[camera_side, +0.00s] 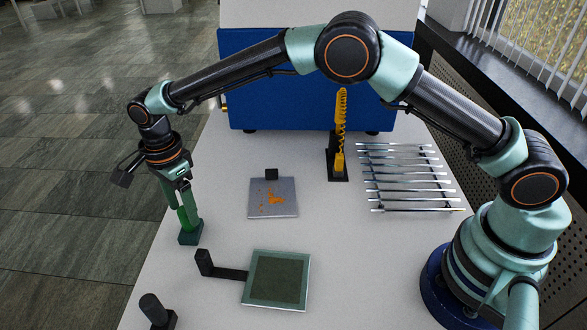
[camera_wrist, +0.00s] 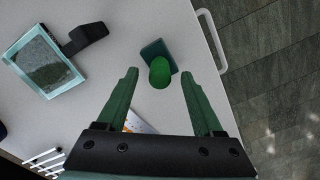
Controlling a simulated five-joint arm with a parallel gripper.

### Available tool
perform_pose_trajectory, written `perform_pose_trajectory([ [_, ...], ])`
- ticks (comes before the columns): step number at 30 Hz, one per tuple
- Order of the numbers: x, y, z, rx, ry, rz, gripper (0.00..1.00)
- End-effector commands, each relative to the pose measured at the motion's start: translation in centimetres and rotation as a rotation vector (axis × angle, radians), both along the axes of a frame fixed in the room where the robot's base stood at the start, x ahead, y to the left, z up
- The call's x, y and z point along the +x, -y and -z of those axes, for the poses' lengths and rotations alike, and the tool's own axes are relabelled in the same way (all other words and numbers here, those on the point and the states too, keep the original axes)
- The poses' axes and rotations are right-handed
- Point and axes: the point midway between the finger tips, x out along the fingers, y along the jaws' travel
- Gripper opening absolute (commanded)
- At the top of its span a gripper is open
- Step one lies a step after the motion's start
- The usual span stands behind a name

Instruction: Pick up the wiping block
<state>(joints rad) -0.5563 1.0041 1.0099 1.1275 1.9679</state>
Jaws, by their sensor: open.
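The wiping block (camera_side: 190,238) stands near the left edge of the white table in the side view, with a dark green base and an upright green handle. In the wrist view its rounded handle top (camera_wrist: 160,72) and square base (camera_wrist: 153,48) show clear of the fingers. My gripper (camera_side: 183,208) points down right above the block. It is open, with its green fingertips (camera_wrist: 160,76) on either side of the handle top in the wrist view.
A grey plate with orange stains (camera_side: 285,201) lies right of the block. A framed dark pad (camera_side: 276,302) with a black handle lies nearer the front. A rack of metal rods (camera_side: 410,180) and a yellow coiled tool (camera_side: 340,140) stand farther right. A black knob (camera_side: 152,308) is front left.

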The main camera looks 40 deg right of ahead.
Motion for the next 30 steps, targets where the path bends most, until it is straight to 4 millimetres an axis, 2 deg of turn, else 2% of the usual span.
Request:
perform_pose_trajectory([
  [4,-0.03,0.04,1.13,0.000,-0.001,0.000,0.68],
  [11,-0.02,0.02,1.20,0.000,0.000,0.000,0.68],
  [12,-0.02,0.02,1.20,0.000,0.000,0.000,0.53],
  [16,-0.02,0.02,1.18,0.000,0.000,0.000,0.03],
  [17,-0.03,0.02,1.18,0.000,0.000,0.000,0.00],
  [30,-0.02,0.02,1.16,0.000,0.000,0.000,0.00],
])
